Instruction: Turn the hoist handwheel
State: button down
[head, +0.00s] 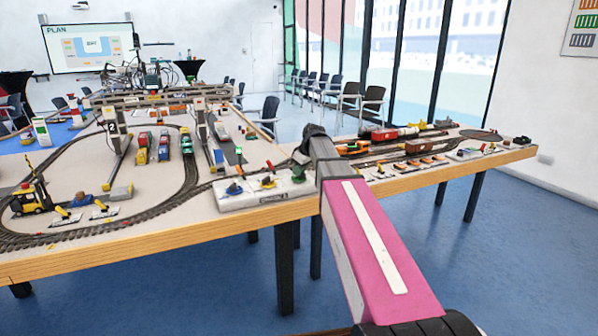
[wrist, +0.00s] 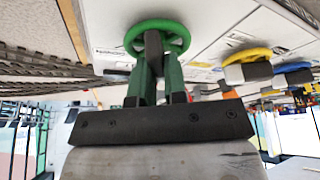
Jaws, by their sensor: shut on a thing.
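A green handwheel (wrist: 176,28) stands on a white control box; it also shows in the head view (head: 299,173), partly hidden by my arm. My gripper (wrist: 153,62) is at this wheel, with its two green fingers shut on a dark upright part at the wheel's near side. The fingertips cover part of the rim. In the head view my gripper is hard to make out beside the wheel. A yellow handwheel (wrist: 246,54) and a blue handwheel (wrist: 291,68) stand apart beside it. I cannot read which wheel is labelled hoist.
The white control box (head: 232,203) sits at the table's front edge (head: 180,238). A model railway track (head: 170,205), a gantry crane (head: 118,140) and toy trains (head: 163,146) lie behind and to the left. More wagons (head: 415,146) stand on the right. Open floor lies in front.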

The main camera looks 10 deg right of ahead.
jog(key=shift+n+g+y, duration=0.5)
jog(key=shift+n, duration=1.3)
jog(key=c, duration=1.2)
grip_release()
jog(key=shift+o, duration=0.2)
jog(key=v, duration=1.1)
jog(key=shift+w, duration=0.15)
